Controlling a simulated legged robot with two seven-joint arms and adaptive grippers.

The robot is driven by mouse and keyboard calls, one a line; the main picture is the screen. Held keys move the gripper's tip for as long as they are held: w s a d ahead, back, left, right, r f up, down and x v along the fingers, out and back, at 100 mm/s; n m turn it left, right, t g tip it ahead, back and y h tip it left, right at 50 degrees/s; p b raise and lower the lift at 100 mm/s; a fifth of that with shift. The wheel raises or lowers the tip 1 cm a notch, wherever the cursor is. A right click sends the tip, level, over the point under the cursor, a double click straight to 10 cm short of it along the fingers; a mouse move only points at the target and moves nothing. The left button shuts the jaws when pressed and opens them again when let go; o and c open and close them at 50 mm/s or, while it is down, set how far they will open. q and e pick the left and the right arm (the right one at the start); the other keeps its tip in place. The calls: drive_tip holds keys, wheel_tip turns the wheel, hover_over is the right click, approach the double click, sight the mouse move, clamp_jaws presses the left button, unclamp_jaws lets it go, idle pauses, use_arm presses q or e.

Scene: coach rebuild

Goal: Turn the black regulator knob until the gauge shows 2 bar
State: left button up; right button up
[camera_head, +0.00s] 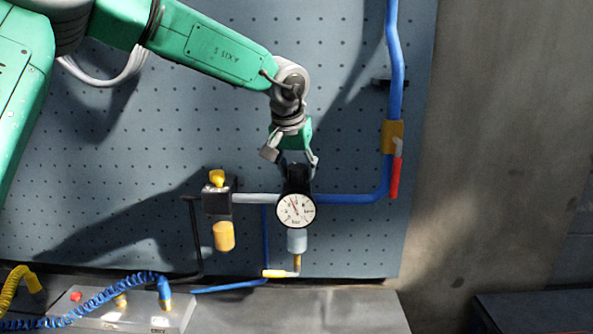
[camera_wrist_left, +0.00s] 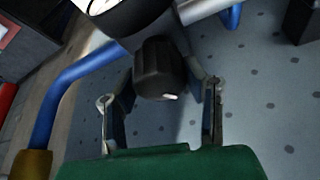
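The black regulator knob (camera_head: 299,178) sits on top of the regulator behind the round white gauge (camera_head: 296,210). The gauge's needle points up and slightly left; its numbers are too small to read. My left gripper (camera_head: 297,166) comes down from above with its fingers spread around the knob. In the left wrist view the knob (camera_wrist_left: 160,68) stands between the two fingers (camera_wrist_left: 160,95), with narrow gaps seeming to show on both sides. The gauge's edge (camera_wrist_left: 105,5) is cut off at the top there. My right gripper is not in view.
A blue pipe (camera_head: 350,198) runs right from the regulator and up past a valve with a red lever (camera_head: 396,175). A black block with a yellow knob (camera_head: 217,180) is left. A clear bowl (camera_head: 297,241) hangs below. A coiled blue hose (camera_head: 110,290) lies on the bench.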

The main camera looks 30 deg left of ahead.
use_arm(q)
drive_tip(key=shift+d, duration=0.15)
drive_tip(key=shift+a+f+n+y, duration=0.15)
drive_tip(key=shift+a+n+y, duration=0.15)
drive_tip(key=shift+n, duration=0.7)
drive_tip(key=n+g+y, duration=0.1)
drive_tip(key=n, duration=0.2)
drive_tip(key=shift+d, duration=0.15)
drive_tip(key=n+g+y, duration=0.1)
drive_tip(key=n, duration=0.3)
drive_tip(key=n+g, duration=0.2)
drive_tip(key=n, duration=0.2)
drive_tip(key=shift+y, duration=0.3)
drive_tip(key=n+g, duration=0.1)
drive_tip(key=n, duration=0.3)
drive_tip(key=shift+n, duration=0.3)
drive_tip(key=shift+g, duration=0.3)
